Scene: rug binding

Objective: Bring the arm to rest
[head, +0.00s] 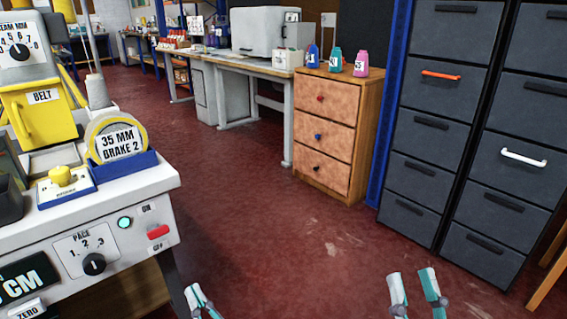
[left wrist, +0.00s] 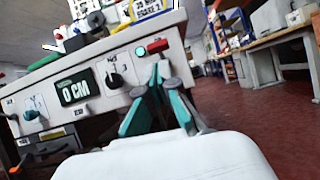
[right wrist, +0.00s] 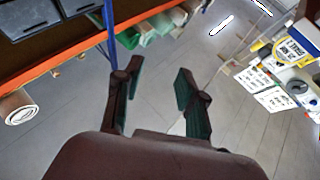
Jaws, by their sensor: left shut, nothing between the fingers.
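My left gripper (head: 194,291) shows at the bottom edge of the head view, beside the front right corner of the white machine (head: 112,235). In the left wrist view the left gripper (left wrist: 160,70) has its teal fingertips together with nothing in them, in front of the machine's control panel. My right gripper (head: 415,281) is at the bottom right of the head view, over the red floor. The right wrist view shows the right gripper (right wrist: 158,72) with its fingers apart and nothing between them. Most of both arms is out of the head view.
Dark drawer cabinets (head: 428,136) stand at the right, beside a wooden chest (head: 325,131) carrying several small bottles. A long workbench (head: 250,68) runs along the back. The red floor (head: 240,190) between machine and cabinets is clear.

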